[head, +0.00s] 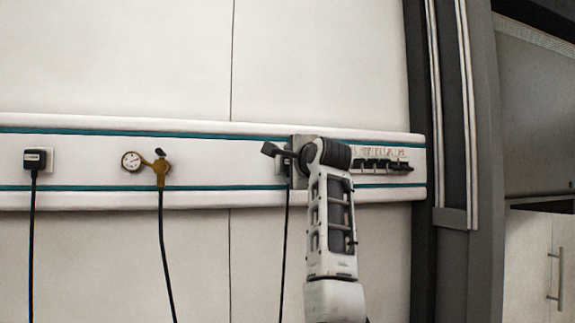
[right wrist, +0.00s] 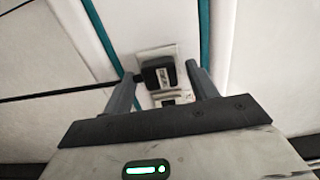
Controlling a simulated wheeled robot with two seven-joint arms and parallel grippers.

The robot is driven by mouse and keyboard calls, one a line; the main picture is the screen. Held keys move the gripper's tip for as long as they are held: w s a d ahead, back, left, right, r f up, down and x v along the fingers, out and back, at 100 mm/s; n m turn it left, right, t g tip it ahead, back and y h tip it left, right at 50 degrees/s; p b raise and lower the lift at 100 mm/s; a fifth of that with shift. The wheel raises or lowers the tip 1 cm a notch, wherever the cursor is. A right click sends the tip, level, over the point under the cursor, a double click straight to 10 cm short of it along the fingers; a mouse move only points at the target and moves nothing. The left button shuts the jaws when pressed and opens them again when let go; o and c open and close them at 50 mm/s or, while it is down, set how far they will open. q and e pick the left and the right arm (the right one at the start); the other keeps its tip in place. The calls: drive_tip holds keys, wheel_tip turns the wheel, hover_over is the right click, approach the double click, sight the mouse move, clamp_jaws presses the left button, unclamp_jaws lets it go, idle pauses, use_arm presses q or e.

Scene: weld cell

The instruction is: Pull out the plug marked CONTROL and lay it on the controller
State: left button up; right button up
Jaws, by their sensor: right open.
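A dark plug (right wrist: 158,76) with a small pale label sits in a wall socket plate in the right wrist view. I cannot read its label. My right gripper (right wrist: 162,72) is open, with one finger on each side of this plug and apart from it. In the head view my right gripper (head: 281,156) is at the wall rail, and its arm hides most of the plug there. A black cable (head: 286,235) hangs below it. Another black plug (head: 35,159) with a pale label is in the rail at the far left. I see no controller and no left gripper.
The white wall rail (head: 90,190) with teal stripes runs across the wall. A brass valve with a gauge (head: 158,167) stands between the two plugs. A row of dark hooks (head: 385,166) is to the right of my arm. A dark upright frame (head: 425,100) stands farther right.

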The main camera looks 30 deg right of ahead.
idle(0.5)
clamp_jaws()
drive_tip(key=shift+b+v, duration=2.05)
drive_tip(key=shift+v, duration=0.95)
drive_tip(key=shift+a+f, duration=0.1)
drive_tip(key=shift+f, duration=0.05)
